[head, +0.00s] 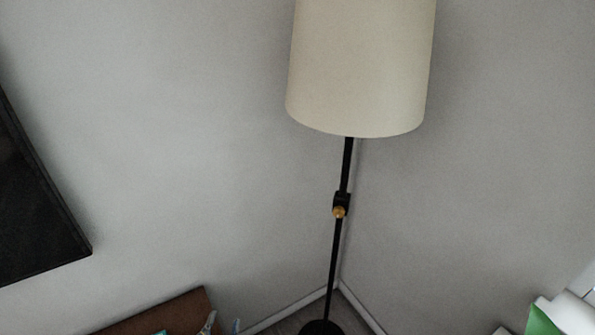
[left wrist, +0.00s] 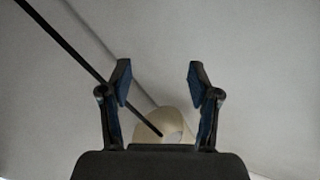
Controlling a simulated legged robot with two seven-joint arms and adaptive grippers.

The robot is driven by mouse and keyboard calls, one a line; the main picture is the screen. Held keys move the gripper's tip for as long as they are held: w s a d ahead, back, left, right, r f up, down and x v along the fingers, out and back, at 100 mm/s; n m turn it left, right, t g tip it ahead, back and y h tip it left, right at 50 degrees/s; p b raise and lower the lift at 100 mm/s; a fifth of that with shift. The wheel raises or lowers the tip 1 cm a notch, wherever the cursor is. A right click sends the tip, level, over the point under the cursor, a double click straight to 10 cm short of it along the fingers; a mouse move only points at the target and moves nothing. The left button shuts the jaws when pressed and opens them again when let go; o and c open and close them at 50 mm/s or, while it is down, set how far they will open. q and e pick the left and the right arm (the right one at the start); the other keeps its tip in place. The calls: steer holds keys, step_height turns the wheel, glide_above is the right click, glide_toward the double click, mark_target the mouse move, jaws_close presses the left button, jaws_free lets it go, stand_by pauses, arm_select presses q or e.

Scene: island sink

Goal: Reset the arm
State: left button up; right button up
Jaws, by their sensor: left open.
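My left gripper (left wrist: 159,68) shows in the left wrist view with its two dark, blue-padded fingers spread apart and nothing between them. Behind it, farther off, the pale lampshade (left wrist: 165,122) and a thin dark pole (left wrist: 65,40) are seen from below. I cannot make out either arm or gripper clearly in the head view. My right gripper is in neither view.
A floor lamp with a cream shade (head: 360,70) and black pole (head: 335,250) stands in the wall corner. A dark panel (head: 35,200) is at the left. A brown surface (head: 170,316) with small items is at the bottom left. White and green things (head: 560,315) are at the bottom right.

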arm_select(q)
steer(key=s+a+f+n+g+y, duration=0.2)
steer(key=s+a+f+n+g, duration=0.15)
steer(key=s+f+g, duration=0.7)
steer(key=s+d+f+n+g+h, duration=0.15)
steer(key=s+f, duration=0.25)
steer(key=s, duration=0.4)
steer(key=s+d+f+g, duration=0.1)
steer(key=s+f+g, duration=0.25)
steer(key=s, duration=0.45)
steer(key=s+f+p, duration=0.1)
steer(key=f+p, duration=0.1)
steer(key=f, duration=1)
steer(key=s+f+p, duration=0.2)
steer(key=f+p, duration=0.1)
steer(key=f, duration=0.8)
steer(key=shift+s+f, duration=0.25)
steer(key=shift+f, duration=0.15)
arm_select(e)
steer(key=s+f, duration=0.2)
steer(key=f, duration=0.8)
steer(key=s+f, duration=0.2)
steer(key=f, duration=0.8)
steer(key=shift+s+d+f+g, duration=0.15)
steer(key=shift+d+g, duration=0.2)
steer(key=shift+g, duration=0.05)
